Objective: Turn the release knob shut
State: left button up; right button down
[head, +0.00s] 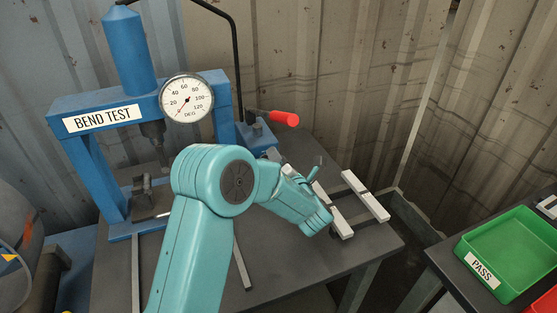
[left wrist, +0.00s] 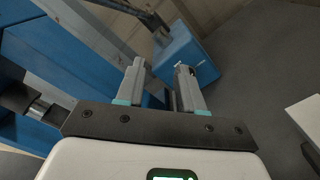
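The blue bend-test press (head: 98,115) stands on the dark table at the left of the head view. A small blue block (head: 256,136) beside its right post carries a red grip (head: 285,118) on a short dark stem. I cannot tell for sure which part is the release knob. In the left wrist view my left gripper (left wrist: 160,66) has its two fingers apart, with the blue block (left wrist: 190,58) just beyond the tips. I see nothing clearly held between them. In the head view my arm hides most of this gripper. My right gripper is not in view.
A round dial gauge (head: 187,99) is fixed on the press, its needle low. Pale bars (head: 364,196) lie on the table to the right of my arm. A green PASS tray (head: 515,250) stands on another table at the far right. Corrugated walls close off the back.

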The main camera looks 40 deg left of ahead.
pick_arm(q)
notch_tip(320, 180, down, 7)
jog(key=shift+s+a+f, duration=0.1)
jog(key=shift+s+f, duration=0.05)
jog(key=shift+f, duration=0.05)
jog(key=x, duration=0.5)
jog(key=p+x, duration=0.1)
jog(key=x, duration=0.1)
jog(key=shift+a+f, duration=0.25)
grip_shut()
